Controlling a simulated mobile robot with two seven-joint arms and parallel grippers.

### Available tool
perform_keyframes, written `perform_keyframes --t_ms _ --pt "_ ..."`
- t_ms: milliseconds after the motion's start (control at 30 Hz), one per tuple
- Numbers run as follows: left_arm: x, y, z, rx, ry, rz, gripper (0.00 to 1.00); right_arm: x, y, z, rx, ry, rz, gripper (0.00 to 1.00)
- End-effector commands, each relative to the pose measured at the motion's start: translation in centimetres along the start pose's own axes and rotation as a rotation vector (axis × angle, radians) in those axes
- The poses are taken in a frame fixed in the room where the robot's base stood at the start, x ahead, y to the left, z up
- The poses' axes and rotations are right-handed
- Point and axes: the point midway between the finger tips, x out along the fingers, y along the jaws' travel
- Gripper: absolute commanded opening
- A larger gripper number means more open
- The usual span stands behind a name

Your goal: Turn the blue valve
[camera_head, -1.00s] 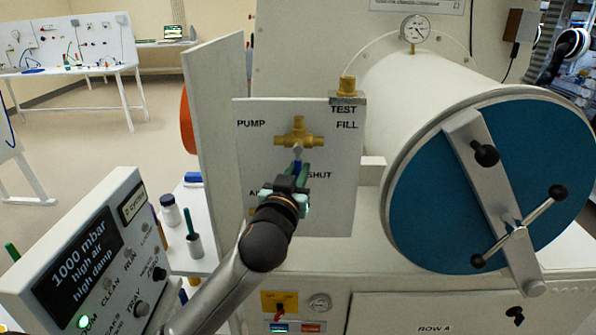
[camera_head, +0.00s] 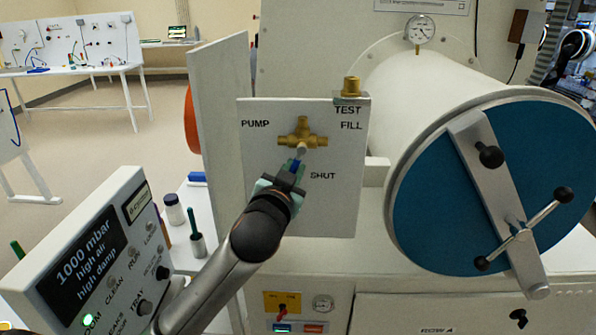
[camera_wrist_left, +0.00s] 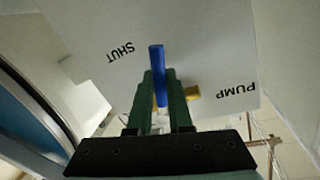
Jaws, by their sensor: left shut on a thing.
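The blue valve has a brass body (camera_head: 303,139) on a white upright panel (camera_head: 340,205) marked PUMP, TEST, FILL and SHUT. Its blue handle (camera_head: 296,165) points down and slightly left from the hub, between PUMP and SHUT. My left gripper (camera_head: 290,176) is shut on this handle, below the brass body. In the left wrist view, the blue handle (camera_wrist_left: 157,72) lies between the two green fingers (camera_wrist_left: 160,98), and a bit of brass shows to its right. The gripper hides the panel's lower left part. My right gripper is not in view.
A large cylinder with a blue round door (camera_head: 430,200) and a clamp bar stands close on the right. A control box (camera_head: 85,255) reading 1000 mbar is at the lower left. A plain upright board (camera_head: 222,100) stands left of the panel. Small bottles (camera_head: 174,210) sit behind my arm.

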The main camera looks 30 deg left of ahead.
Motion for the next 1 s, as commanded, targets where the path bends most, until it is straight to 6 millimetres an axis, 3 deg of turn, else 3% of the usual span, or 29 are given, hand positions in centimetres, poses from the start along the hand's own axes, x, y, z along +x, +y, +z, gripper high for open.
perform_keyframes --t_ms 400,1000 --pt "-0.2 -1.2 -0.3 0.222 -0.039 -0.004 0.00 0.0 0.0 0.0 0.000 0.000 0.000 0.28" --pt "-0.3 -1.4 -0.3 0.262 -0.048 -0.003 0.00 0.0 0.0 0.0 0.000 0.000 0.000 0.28"
